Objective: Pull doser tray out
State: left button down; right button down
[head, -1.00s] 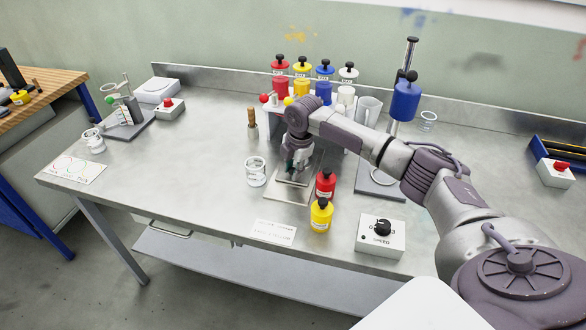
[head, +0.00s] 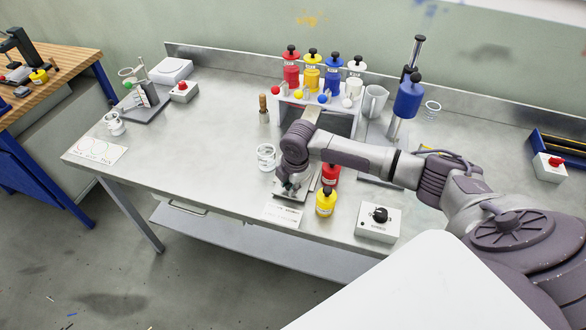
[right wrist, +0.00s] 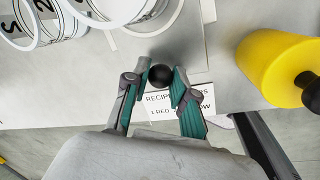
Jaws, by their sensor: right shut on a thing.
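The doser tray (head: 294,194) is a flat grey metal plate on the bench in front of the white doser rack (head: 347,118). Its near end shows beside my right gripper (head: 290,187); my right arm hides much of the rest. In the right wrist view the tray (right wrist: 165,42) runs away from a round black knob (right wrist: 160,77). The fingers of my right gripper (right wrist: 161,80) are shut around this knob. Red, yellow, blue and white bottles stand on top of the rack. My left gripper is not in view.
A glass beaker (head: 266,157) stands left of the tray. A red bottle (head: 331,174) and a yellow bottle (head: 326,203) stand close on its right. A recipe card (head: 282,214) lies at the bench's front edge. A speed control box (head: 378,222) is farther right.

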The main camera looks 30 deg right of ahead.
jog(key=c, duration=0.9)
grip_release()
jog(key=shift+c, duration=0.2)
jog(key=shift+r, duration=0.1)
notch_tip(320, 180, up, 12)
jog(key=s, duration=0.2)
jog(key=shift+s+d+f, duration=0.15)
jog(key=shift+f, duration=0.1)
jog(key=shift+f, duration=0.1)
